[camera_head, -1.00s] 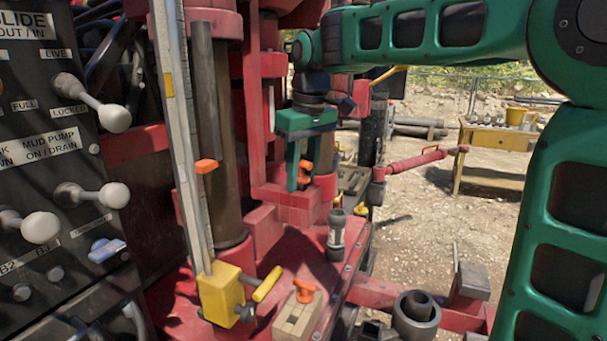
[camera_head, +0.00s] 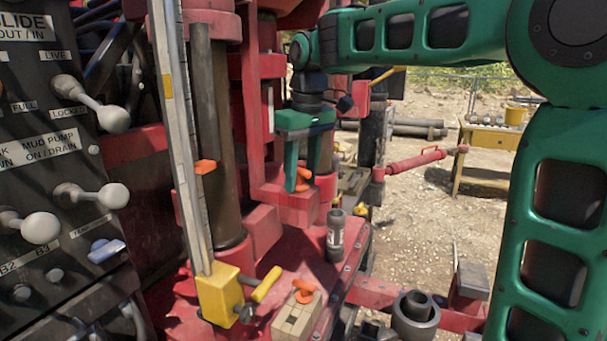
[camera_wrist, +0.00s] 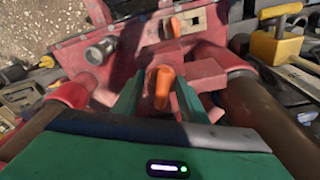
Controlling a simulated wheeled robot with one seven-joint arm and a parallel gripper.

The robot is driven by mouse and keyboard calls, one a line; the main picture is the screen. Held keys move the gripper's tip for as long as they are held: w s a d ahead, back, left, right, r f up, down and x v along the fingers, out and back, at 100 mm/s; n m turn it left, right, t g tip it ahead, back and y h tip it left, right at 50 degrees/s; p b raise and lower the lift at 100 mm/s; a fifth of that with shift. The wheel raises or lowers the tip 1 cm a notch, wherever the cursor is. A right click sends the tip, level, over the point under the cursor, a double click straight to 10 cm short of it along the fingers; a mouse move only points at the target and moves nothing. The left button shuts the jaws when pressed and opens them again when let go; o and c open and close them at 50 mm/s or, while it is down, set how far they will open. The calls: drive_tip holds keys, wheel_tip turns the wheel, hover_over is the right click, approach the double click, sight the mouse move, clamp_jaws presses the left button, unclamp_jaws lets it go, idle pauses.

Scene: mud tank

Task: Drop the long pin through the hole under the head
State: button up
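An orange-topped pin (camera_head: 304,180) stands at the red bracket under the machine's red upright. I cannot see its shaft or length. My gripper (camera_head: 301,182) points down over it, with a finger to each side of its orange top. In the wrist view that orange top (camera_wrist: 162,82) lies between my fingertips (camera_wrist: 160,90), with red showing on both sides, so the gripper looks open. A second orange-topped pin (camera_head: 304,292) sits in a pale block (camera_head: 297,318) on the red deck, and also shows in the wrist view (camera_wrist: 175,26). The hole is not clearly visible.
A grey cylinder (camera_head: 335,235) stands on the red deck near the pale block. A yellow clamp (camera_head: 220,294) on a tall rail stands left of it. A lever panel (camera_head: 60,160) fills the left. Open gravel and a yellow table (camera_head: 490,135) lie right.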

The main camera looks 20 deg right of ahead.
drive_tip(key=shift+w+a+r, duration=0.3)
drive_tip(key=shift+w+r, duration=0.25)
drive_tip(key=shift+r, duration=0.2)
drive_tip(key=r, duration=0.2)
drive_tip(key=s+r, duration=0.1)
drive_tip(key=r, duration=0.2)
drive_tip(key=s+r, duration=0.1)
drive_tip(key=r, duration=0.1)
drive_tip(key=shift+s+d+r, duration=0.15)
drive_tip(key=shift+s+d, duration=0.05)
drive_tip(key=shift+d, duration=0.2)
drive_tip(key=shift+w+d+r, duration=0.1)
drive_tip(key=shift+d+r, duration=0.05)
drive_tip(key=shift+r, duration=0.95)
drive_tip(key=shift+d, duration=0.1)
drive_tip(key=s+d+f+m, duration=0.4)
drive_tip(key=s+d+f, duration=0.45)
drive_tip(key=f, duration=0.25)
drive_tip(key=s+d+f+m, duration=0.4)
drive_tip(key=s+d+f, duration=0.4)
drive_tip(key=s+f, duration=0.15)
drive_tip(key=s+d+f+m+g, duration=0.1)
drive_tip(key=s+d+f+m, duration=0.1)
drive_tip(key=s+f, duration=0.7)
drive_tip(key=shift+s+d+f+m+g, duration=0.3)
drive_tip(key=shift+s+f+m, duration=0.1)
drive_tip(key=shift+s+m, duration=0.25)
